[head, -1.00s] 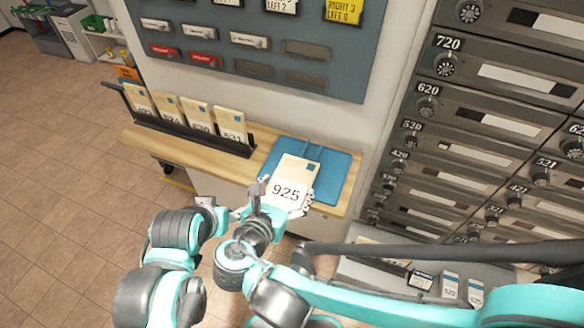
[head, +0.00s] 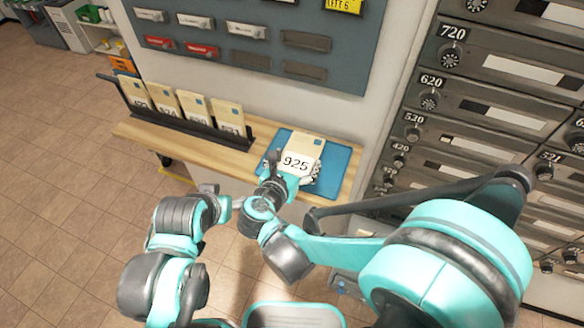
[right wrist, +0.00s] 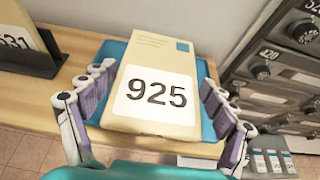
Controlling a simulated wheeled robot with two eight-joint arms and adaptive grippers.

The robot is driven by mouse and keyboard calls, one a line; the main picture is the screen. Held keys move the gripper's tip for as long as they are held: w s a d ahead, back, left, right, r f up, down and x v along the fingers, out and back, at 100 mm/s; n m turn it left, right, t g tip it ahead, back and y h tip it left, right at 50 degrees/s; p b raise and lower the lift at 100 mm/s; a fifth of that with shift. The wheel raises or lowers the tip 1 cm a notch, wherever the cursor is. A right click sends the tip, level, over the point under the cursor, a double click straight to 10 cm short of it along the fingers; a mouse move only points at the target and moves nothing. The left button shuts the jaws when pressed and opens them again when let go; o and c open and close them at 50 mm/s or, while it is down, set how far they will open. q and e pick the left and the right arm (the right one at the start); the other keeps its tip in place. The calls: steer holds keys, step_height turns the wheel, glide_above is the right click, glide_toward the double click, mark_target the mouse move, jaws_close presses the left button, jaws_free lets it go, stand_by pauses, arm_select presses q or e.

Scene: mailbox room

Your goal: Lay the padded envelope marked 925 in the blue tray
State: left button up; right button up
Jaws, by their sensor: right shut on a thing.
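The padded envelope marked 925 (head: 305,146) is cream with a white label and a blue stamp. My right gripper (head: 292,166) is shut on it, with fingers along both sides in the right wrist view (right wrist: 158,88). The envelope is over the blue tray (head: 340,160), which shows around it in the right wrist view (right wrist: 112,50). I cannot tell whether its underside touches the tray. My left arm is at the lower left of the head view, and the left gripper (head: 222,207) is too unclear to read.
The tray lies on a wooden shelf (head: 190,146). A black rack (head: 185,124) with several upright envelopes stands left of the tray. A wall panel (head: 255,45) is behind, and grey numbered mailboxes (head: 455,105) are at right. The shelf's front edge is clear left of my right gripper.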

mark_target(300, 156)
steer(key=x, duration=0.3)
steer(key=shift+w+d+f+b, duration=0.1)
steer(key=shift+w+f+b, duration=0.1)
steer(key=shift+b, duration=0.2)
steer(key=shift+f+b, duration=1)
steer(key=shift+b, duration=0.05)
steer(key=shift+f+b, duration=0.6)
steer(key=shift+f, duration=0.05)
steer(key=o, duration=1)
steer(key=shift+c, duration=0.2)
steer(key=shift+f+b, duration=0.5)
steer(key=shift+b, duration=0.05)
